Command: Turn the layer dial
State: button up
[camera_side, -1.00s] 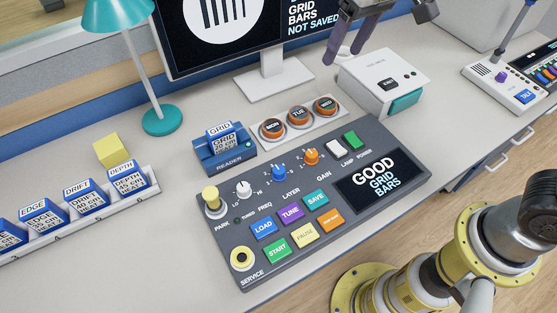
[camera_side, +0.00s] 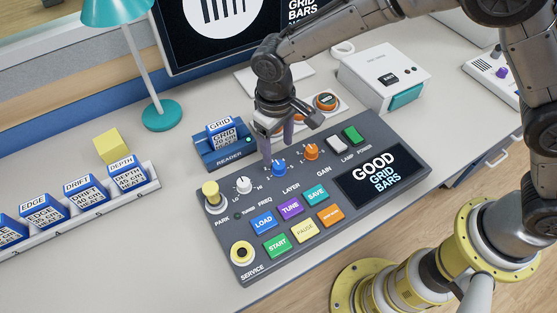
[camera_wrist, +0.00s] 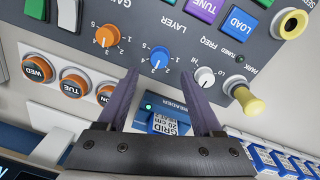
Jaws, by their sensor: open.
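The layer dial is a blue knob (camera_side: 279,168) on the dark grey console, between a white dial and an orange dial. My gripper (camera_side: 277,150) is open and empty, pointing down just behind and above the blue dial. In the wrist view the two purple fingertips (camera_wrist: 160,74) are spread, with the blue dial just beyond the gap between them. I see no contact with the dial.
The white freq dial (camera_side: 244,185) and yellow park knob (camera_side: 211,193) are left of the blue dial; the orange gain dial (camera_side: 311,152) is right. The blue reader (camera_side: 226,152) holding a GRID block stands behind. Coloured buttons lie in front. The console's screen (camera_side: 375,178) reads "GOOD GRID BARS".

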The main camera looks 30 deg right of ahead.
aim_at(279, 165)
notch_tip(279, 165, down, 7)
jog(key=shift+d, duration=0.15)
grip_shut()
dwell(0.5)
